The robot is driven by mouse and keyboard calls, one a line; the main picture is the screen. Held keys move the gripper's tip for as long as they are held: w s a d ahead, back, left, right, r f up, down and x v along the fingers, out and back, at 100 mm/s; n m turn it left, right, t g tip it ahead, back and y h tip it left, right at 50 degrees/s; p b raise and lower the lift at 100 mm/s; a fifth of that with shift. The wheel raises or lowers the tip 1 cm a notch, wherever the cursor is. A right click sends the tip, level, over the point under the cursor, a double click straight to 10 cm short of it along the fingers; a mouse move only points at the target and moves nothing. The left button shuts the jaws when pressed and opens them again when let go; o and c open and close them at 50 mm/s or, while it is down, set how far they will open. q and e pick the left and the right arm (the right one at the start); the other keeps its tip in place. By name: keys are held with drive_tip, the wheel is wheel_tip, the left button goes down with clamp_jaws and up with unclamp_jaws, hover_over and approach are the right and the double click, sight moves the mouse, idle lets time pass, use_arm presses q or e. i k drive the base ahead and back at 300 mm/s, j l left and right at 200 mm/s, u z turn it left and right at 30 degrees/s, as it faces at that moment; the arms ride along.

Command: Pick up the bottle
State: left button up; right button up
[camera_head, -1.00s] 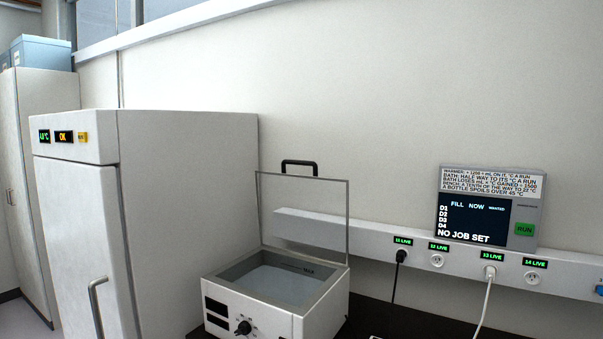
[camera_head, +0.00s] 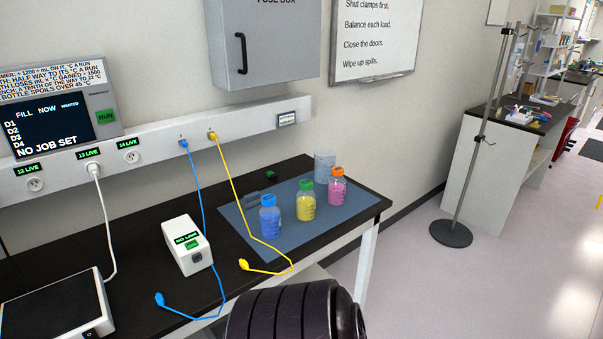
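Three bottles stand upright on a blue-grey mat (camera_head: 236,219) on the black bench. The blue bottle (camera_head: 270,220) with a blue cap is at the left. The yellow bottle (camera_head: 306,205) with a green cap is in the middle. The pink bottle (camera_head: 337,190) with an orange cap is at the right. Which one the task means cannot be told. A dark ribbed part of my own body shows at the bottom middle, below the mat. Neither of my grippers is in view.
A clear container (camera_head: 324,165) stands behind the bottles. A yellow cable (camera_head: 245,208) crosses the mat beside the blue bottle, and a blue cable (camera_head: 201,215) hangs to its left. A white box (camera_head: 186,246) stands left of the mat. A pole stand (camera_head: 452,233) stands right, on open floor.

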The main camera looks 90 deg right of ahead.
sight(307, 198)
drive_tip(key=z, duration=2.75)
drive_tip(key=l+u, duration=0.15)
drive_tip(key=u, duration=0.2)
drive_tip(key=i+l+u, duration=0.15)
drive_tip(key=u, duration=0.15)
drive_tip(key=l+u, duration=0.15)
drive_tip(key=u, duration=0.2)
drive_tip(key=l+u, duration=0.25)
drive_tip(key=l, duration=0.6)
drive_tip(key=l+u, duration=0.25)
drive_tip(key=l, duration=0.65)
drive_tip(key=l+u, duration=0.25)
drive_tip(key=l, duration=0.65)
